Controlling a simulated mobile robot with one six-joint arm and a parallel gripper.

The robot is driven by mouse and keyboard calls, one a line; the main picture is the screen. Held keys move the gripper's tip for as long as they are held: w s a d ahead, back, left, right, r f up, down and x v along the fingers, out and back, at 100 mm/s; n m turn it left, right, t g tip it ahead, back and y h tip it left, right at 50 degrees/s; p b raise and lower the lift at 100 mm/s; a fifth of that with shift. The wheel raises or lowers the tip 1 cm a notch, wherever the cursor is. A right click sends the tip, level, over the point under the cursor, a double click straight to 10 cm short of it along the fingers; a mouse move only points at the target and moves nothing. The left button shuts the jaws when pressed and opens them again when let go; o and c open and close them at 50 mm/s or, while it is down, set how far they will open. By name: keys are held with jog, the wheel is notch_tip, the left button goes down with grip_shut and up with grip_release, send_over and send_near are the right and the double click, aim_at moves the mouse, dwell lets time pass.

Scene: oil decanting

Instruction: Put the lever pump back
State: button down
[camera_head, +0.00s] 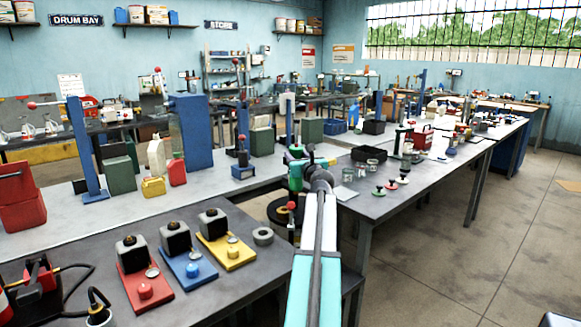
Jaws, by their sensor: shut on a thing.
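My gripper (304,157) is at the far end of my arm, in the middle of the view, above the gap between the benches. It is shut on a small green-bodied thing (295,178), which seems to be the lever pump. My gripper and wrist partly hide it. A red knob on a dark upright rod (291,208) shows just below it; I cannot tell whether this is part of the pump. A dark round drum or stool (279,212) is behind and below, partly hidden by my arm.
Red, blue and yellow bases (235,253) with dark blocks stand on the near left bench. A grey ring (263,236) lies by its edge. Jars (373,166) and knobbed pieces (391,184) stand on the right bench. Open floor (450,240) is at right.

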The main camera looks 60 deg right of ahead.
jog(key=b+v, duration=0.4)
jog(key=v, duration=0.1)
jog(key=shift+s+a, duration=0.15)
jog(key=shift+s, duration=0.25)
jog(key=s+a+f+y+b, duration=0.1)
jog(key=s+a+f+b, duration=0.1)
jog(key=a, duration=0.4)
jog(key=s+a+f+n+t+y+b, duration=0.1)
jog(key=s+a+f+b, duration=0.1)
jog(key=a+b, duration=0.2)
jog(key=s+a+f+n+t+b, duration=0.1)
jog(key=s+a+b, duration=0.1)
jog(key=a, duration=0.5)
jog(key=shift+s+a+f+y+b, duration=0.3)
jog(key=shift+s+f+y+b, duration=0.1)
jog(key=shift+b, duration=0.35)
jog(key=shift+s, duration=0.1)
